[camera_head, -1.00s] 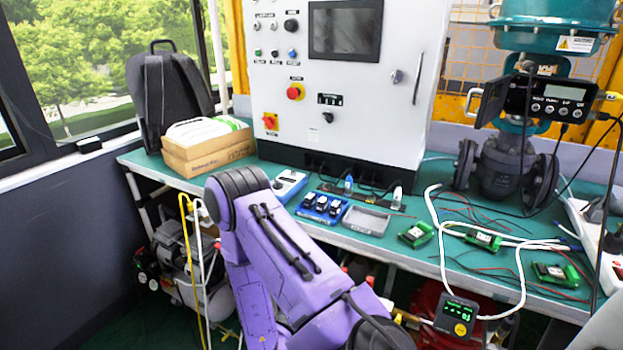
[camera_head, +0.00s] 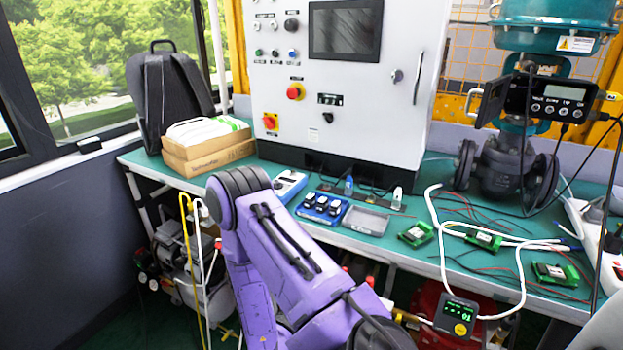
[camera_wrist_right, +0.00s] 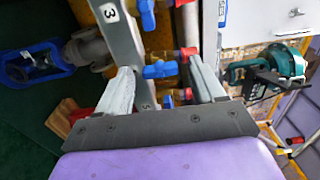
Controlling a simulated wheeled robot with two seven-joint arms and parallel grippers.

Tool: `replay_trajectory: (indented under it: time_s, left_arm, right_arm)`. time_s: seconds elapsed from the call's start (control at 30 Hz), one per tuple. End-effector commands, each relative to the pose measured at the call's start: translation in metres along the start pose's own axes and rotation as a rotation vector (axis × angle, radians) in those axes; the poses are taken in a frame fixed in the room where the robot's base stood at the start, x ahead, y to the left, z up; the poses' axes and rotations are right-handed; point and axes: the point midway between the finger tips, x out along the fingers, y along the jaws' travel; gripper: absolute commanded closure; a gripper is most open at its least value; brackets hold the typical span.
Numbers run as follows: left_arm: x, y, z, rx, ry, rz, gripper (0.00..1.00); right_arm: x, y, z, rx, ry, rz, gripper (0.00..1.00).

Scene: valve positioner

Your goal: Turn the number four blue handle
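In the right wrist view, my right gripper (camera_wrist_right: 160,66) is open, one finger on each side of a blue handle (camera_wrist_right: 160,70). A gap shows between the handle and both fingers. Another blue handle (camera_wrist_right: 147,16) is farther up, beside a white label with the number 3 (camera_wrist_right: 108,13). The handles sit along a grey metal beam (camera_wrist_right: 122,38) with brass fittings. No number four label can be read. The head view shows neither gripper nor the handles.
A blue-and-grey valve body (camera_wrist_right: 40,62) lies left of the beam. In the head view, a green workbench (camera_head: 415,260) carries a control cabinet (camera_head: 350,90), several circuit boards and a teal valve actuator (camera_head: 555,35). A small lit gauge (camera_head: 458,314) hangs below its front edge.

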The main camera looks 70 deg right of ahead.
Motion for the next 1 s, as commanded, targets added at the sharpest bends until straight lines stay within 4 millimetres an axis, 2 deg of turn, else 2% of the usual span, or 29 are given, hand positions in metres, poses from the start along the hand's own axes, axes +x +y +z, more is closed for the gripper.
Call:
replay_trajectory:
  time_s: [0.17, 0.4, 0.53, 0.7, 1.0]
  left_arm:
    - [0.004, 0.000, 0.002, 0.000, 0.000, 0.000, 0.32]
    - [0.012, 0.001, 0.005, 0.000, 0.000, 0.000, 0.32]
    - [0.014, 0.001, 0.006, 0.000, 0.000, 0.000, 0.32]
    - [0.014, 0.001, 0.006, 0.000, 0.000, 0.000, 0.32]
    - [0.014, 0.001, 0.006, 0.000, 0.000, 0.000, 0.32]
  right_arm:
    - [-0.018, 0.002, 0.001, 0.000, -0.004, 0.002, 0.32]
    - [-0.075, 0.002, 0.001, -0.001, -0.005, 0.002, 0.32]
    - [-0.096, 0.001, 0.001, 0.000, -0.003, 0.000, 0.32]
    - [-0.106, 0.000, 0.000, -0.001, -0.001, 0.001, 0.32]
    - [-0.105, 0.000, 0.000, 0.000, 0.000, 0.000, 0.32]
